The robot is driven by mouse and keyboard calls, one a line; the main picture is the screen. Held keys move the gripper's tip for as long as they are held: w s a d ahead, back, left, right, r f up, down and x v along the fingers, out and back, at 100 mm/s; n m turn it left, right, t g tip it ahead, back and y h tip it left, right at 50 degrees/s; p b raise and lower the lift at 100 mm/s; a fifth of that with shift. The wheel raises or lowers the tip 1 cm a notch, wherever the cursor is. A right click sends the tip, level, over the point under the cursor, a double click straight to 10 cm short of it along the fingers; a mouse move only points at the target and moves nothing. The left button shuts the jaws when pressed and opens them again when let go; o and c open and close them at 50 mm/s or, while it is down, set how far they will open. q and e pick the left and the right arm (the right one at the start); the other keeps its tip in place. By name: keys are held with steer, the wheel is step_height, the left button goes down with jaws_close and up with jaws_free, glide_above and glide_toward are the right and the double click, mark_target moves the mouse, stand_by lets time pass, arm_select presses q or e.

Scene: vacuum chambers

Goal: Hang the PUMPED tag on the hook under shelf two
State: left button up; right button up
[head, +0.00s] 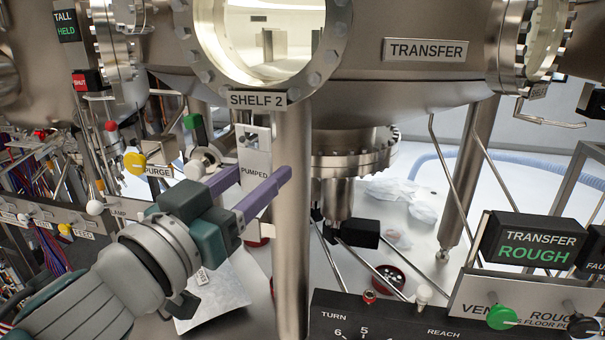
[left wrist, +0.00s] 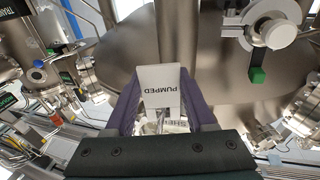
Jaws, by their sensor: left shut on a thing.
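The PUMPED tag (head: 255,166) is a white upright card with black lettering and a dark opening near its top. It is between the purple fingers of my left gripper (head: 264,171), which is shut on it. In the left wrist view, the tag (left wrist: 159,90) appears upside down between the fingers (left wrist: 160,100). The SHELF 2 sign (head: 257,99) is just above the tag. The hook under shelf two is not clearly visible, and I cannot tell whether the tag touches it. My right gripper is not in view.
A steel leg (head: 292,220) stands close to the right of the fingers. The TRANSFER chamber (head: 400,75) is overhead. The yellow PURGE knob (head: 134,162) and other valves lie left. A control panel (head: 385,318) fills the lower right.

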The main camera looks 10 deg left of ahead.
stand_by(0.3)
arm_select(q)
steer(key=o, duration=1.2)
steer(key=s+a+f+n+g+y, duration=0.2)
steer(key=s+a+f+g+y, duration=0.25)
steer(key=s, duration=0.25)
steer(key=s+a+f+n+g+y, duration=0.25)
steer(key=s+a+f, duration=0.2)
steer(key=s, duration=0.35)
steer(key=s+d+f+m+g+h, duration=0.1)
steer(key=s+d+f+g, duration=0.1)
steer(key=s+g, duration=0.3)
steer(key=s+d+f+m+g+h, duration=0.1)
steer(key=s+d+m+g, duration=0.1)
steer(key=s, duration=0.6)
step_height(320, 180, up, 36)
steer(key=p, duration=3.4)
steer(key=shift+s+a+f+g+p, duration=0.2)
steer(key=shift+f+g+p, duration=0.1)
steer(key=shift+p, duration=0.1)
